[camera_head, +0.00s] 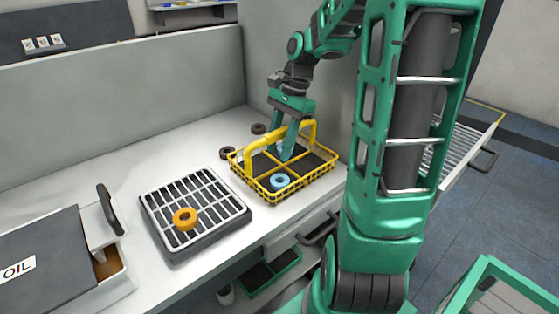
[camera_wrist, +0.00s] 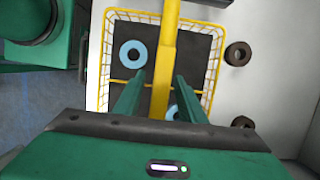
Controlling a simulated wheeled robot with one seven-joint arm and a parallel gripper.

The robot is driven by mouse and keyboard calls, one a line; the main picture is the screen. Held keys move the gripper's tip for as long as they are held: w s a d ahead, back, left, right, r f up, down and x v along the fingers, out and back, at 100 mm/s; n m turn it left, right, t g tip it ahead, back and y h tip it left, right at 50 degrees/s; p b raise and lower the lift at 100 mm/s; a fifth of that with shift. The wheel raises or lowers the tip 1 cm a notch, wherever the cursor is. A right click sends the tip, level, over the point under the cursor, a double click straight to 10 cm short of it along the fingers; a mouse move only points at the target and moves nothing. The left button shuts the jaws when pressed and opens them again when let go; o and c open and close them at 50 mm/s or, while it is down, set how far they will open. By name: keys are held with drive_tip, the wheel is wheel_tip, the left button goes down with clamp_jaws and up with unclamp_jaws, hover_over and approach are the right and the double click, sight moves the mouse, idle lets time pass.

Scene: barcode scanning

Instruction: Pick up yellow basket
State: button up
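The yellow basket (camera_head: 300,192) is a wire basket with dividers, a dark floor and a raised yellow handle. It stands on the white counter near its right end. A light-blue ring (camera_head: 280,181) lies inside it. The wrist view shows the yellow basket (camera_wrist: 216,35) from above, with a blue ring (camera_wrist: 133,54) in it and part of another (camera_wrist: 172,110) between my fingers. My gripper (camera_head: 286,152) is over the basket, fingers pointing down. In the wrist view, my gripper (camera_wrist: 161,77) is open, its fingers on either side of the handle (camera_wrist: 166,60), with gaps visible.
A grey grate (camera_head: 158,218) with an orange ring (camera_head: 185,219) stands left of the basket. Dark brown rings (camera_head: 227,153) (camera_head: 258,128) lie on the counter (camera_head: 165,150) behind the basket. A box marked OIL (camera_head: 30,255) is at the far left. Grey panels (camera_head: 290,65) wall the back.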

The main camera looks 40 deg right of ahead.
drive_tip(key=shift+f, duration=0.1)
clamp_jaws()
idle(1.5)
